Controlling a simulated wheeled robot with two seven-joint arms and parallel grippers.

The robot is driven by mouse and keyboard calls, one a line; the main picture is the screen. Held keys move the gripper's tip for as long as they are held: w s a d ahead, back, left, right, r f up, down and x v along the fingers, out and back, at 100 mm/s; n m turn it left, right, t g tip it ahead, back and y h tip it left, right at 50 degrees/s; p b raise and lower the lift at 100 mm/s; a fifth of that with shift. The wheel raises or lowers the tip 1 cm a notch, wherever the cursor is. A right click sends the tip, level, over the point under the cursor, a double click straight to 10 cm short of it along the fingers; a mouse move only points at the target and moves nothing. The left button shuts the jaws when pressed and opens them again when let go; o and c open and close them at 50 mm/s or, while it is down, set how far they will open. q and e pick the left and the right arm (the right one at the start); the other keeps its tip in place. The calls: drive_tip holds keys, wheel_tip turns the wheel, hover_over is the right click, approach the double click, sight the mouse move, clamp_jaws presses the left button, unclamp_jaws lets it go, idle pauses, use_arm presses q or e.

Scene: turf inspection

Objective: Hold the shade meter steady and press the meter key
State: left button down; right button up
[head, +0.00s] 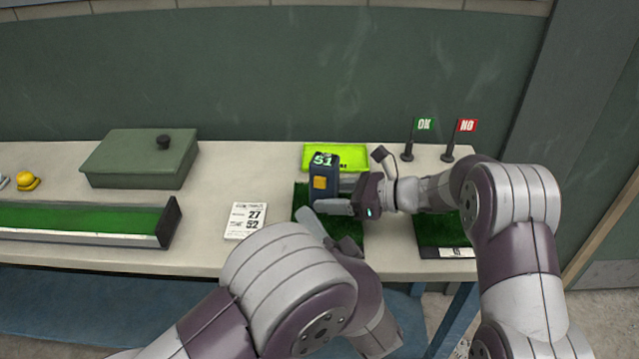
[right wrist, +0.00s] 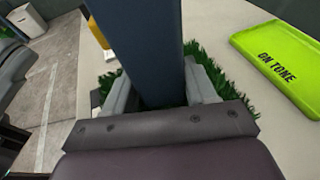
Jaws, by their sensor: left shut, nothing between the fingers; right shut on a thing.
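The shade meter (head: 331,163) is a dark blue upright device with 51 on its top display and a yellow key (head: 320,183) on its front. It stands at a green turf sample (head: 348,238); whether it touches the turf I cannot tell. My right gripper (head: 338,196) is shut on the meter from the right. In the right wrist view the meter (right wrist: 145,45) fills the space between the fingers, and the key's edge (right wrist: 97,32) shows at its left. My left gripper (head: 314,222) is shut and empty, just below the key and apart from it, partly hidden by its arm.
A lime tray (head: 335,150), marked ON TONE in the wrist view (right wrist: 285,62), lies behind the meter. OK (head: 425,124) and NO (head: 467,126) flags stand behind right. A card (head: 246,220) reads 27 and 52. A green box (head: 135,160) and turf trough (head: 80,219) are left.

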drive_tip(key=o, duration=0.9)
